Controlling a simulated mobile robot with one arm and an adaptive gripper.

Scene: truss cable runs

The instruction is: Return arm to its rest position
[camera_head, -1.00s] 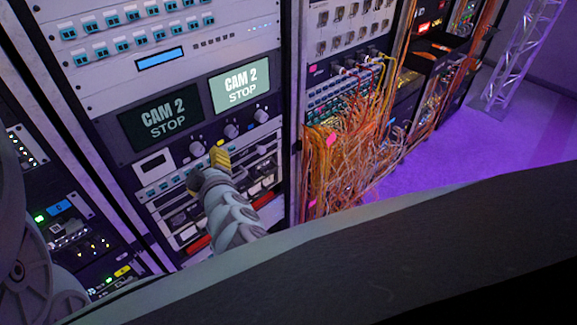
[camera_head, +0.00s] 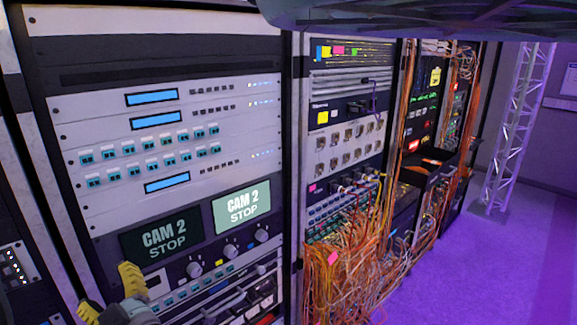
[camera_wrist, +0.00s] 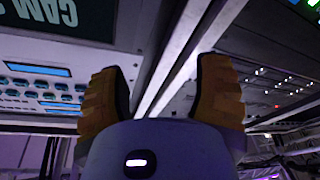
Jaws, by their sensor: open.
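My gripper (camera_head: 106,292) shows at the lower left of the head view, in front of the rack below the dark CAM 2 STOP screen (camera_head: 160,240). Its yellow-orange fingers are apart. In the wrist view my gripper (camera_wrist: 164,95) is open, with nothing between its two ribbed fingers. Past the fingers, the wrist view shows rack panels and a pale vertical rail (camera_wrist: 180,60). Most of my arm is outside the head view.
The rack (camera_head: 287,150) stands close in front, with knobs, buttons and a lit CAM 2 STOP screen (camera_head: 242,205). Loose orange cables (camera_head: 345,260) hang from the rack to the right. Purple-lit floor (camera_head: 470,270) is open at the right, near a truss (camera_head: 515,125).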

